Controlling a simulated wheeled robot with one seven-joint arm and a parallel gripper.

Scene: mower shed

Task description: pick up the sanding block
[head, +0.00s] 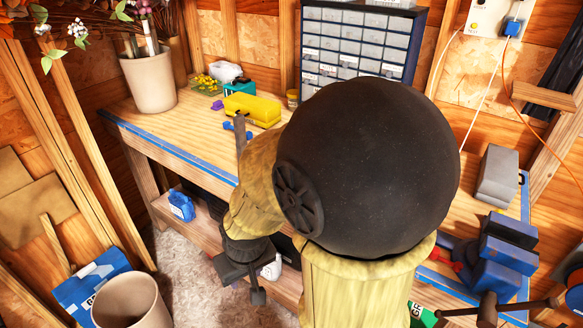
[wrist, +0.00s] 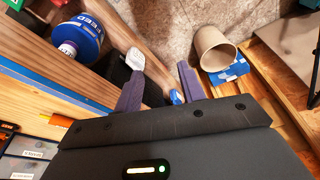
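I cannot make out for certain which thing is the sanding block. A yellow block-like thing (head: 253,110) lies on the workbench (head: 180,127) in the head view, and a small blue piece lies just in front of it, partly hidden by my arm. My gripper (wrist: 160,75) is open, with its two fingers apart and nothing held between them in the wrist view. In the head view my gripper (head: 245,268) is low in front of the bench, below its top and apart from the yellow thing. My arm hides much of the bench's middle.
A beige pot (head: 149,80) with plants, a teal box (head: 240,88) and a drawer cabinet (head: 357,42) stand on the bench. A blue vise (head: 497,258) is at right. A blue container (head: 181,206) stands on the lower shelf. A bin (head: 131,302) stands on the floor.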

